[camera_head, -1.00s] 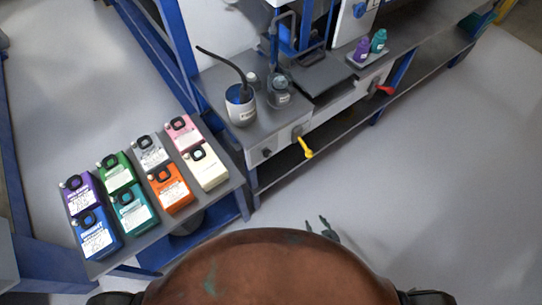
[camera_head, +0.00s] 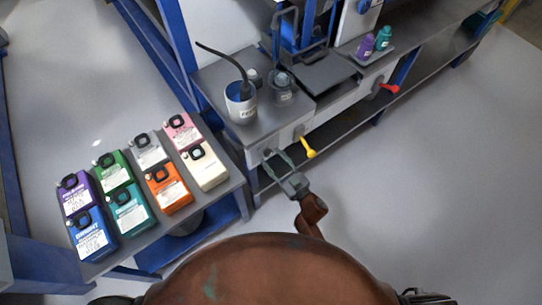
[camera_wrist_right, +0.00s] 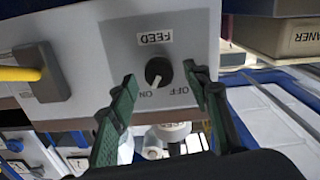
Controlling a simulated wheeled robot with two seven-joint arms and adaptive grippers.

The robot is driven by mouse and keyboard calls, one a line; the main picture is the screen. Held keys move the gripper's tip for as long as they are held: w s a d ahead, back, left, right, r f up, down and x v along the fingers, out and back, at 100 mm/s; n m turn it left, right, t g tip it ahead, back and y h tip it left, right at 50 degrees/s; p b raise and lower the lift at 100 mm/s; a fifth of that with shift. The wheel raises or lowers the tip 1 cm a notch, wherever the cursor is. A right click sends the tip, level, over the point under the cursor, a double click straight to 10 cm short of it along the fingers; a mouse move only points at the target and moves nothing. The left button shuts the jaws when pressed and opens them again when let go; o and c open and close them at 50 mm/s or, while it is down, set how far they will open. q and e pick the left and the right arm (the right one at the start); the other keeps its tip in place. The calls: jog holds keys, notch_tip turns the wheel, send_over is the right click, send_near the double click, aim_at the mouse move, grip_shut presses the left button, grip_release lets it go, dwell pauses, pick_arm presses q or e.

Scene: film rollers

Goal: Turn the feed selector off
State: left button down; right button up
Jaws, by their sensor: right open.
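The feed selector is a small round black knob (camera_wrist_right: 158,71) on the grey front panel, below an upside-down FEED label (camera_wrist_right: 155,37) in the right wrist view. ON and OFF are printed beneath it in that view. Its light mark appears to point toward ON. My right gripper (camera_wrist_right: 160,76) is open, with a dark green finger on each side of the knob and no clear contact. In the head view my right gripper (camera_head: 277,149) reaches the bench front, where its fingers largely cover the knob. My left gripper is not in view.
A yellow lever (camera_head: 308,148) sits close right of my right gripper; a red lever (camera_head: 389,88) is farther right. A white pot (camera_head: 241,104) with a dark handle stands on the bench above. Several coloured containers (camera_head: 130,210) fill the left shelf. Floor to the right is clear.

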jog(key=shift+w+a, duration=0.35)
jog(key=shift+w, duration=0.2)
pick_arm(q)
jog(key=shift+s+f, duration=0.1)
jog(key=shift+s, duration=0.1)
pick_arm(e)
jog(key=shift+c, duration=0.7)
jog(key=c, duration=1)
